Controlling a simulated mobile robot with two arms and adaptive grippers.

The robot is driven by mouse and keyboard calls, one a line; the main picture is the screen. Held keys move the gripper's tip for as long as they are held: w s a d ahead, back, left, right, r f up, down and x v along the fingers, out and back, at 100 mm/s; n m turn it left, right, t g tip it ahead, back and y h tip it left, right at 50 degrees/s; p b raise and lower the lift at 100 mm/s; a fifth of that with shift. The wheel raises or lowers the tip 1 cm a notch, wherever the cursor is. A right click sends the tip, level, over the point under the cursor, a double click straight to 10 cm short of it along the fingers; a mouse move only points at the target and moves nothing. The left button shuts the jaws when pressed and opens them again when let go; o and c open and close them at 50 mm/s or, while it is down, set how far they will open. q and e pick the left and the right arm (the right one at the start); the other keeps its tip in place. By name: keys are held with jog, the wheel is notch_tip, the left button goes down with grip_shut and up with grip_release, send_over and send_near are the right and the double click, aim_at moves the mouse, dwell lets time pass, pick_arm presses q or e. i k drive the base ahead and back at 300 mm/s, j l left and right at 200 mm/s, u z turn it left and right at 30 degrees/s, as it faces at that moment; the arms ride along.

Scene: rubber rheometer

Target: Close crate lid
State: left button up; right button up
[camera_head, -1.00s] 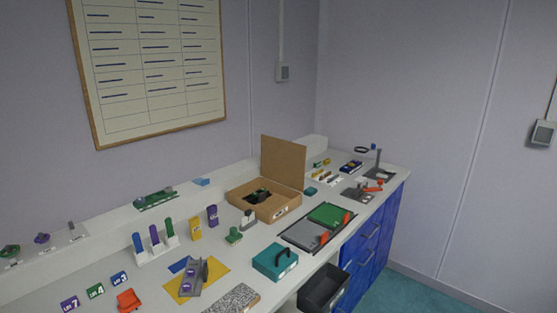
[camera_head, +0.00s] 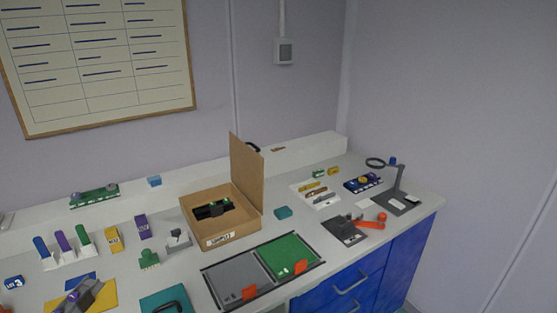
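The crate (camera_head: 222,241) is an open brown box with a white label on its front, standing on the bench in the middle of the head view. Its lid (camera_head: 247,172) stands upright along the right side of the box. A dark object with a small green part (camera_head: 213,209) lies inside the crate. Neither of my grippers is in view.
A tray with grey and green panels (camera_head: 287,257) with orange tabs lies in front and right of the crate. A magnifier stand (camera_head: 397,196) and a grey-and-orange device (camera_head: 346,229) stand farther right. Several coloured holders stand left.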

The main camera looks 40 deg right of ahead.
aim_at(246, 165)
jog(key=l+u, duration=0.25)
jog(key=l, duration=2.8)
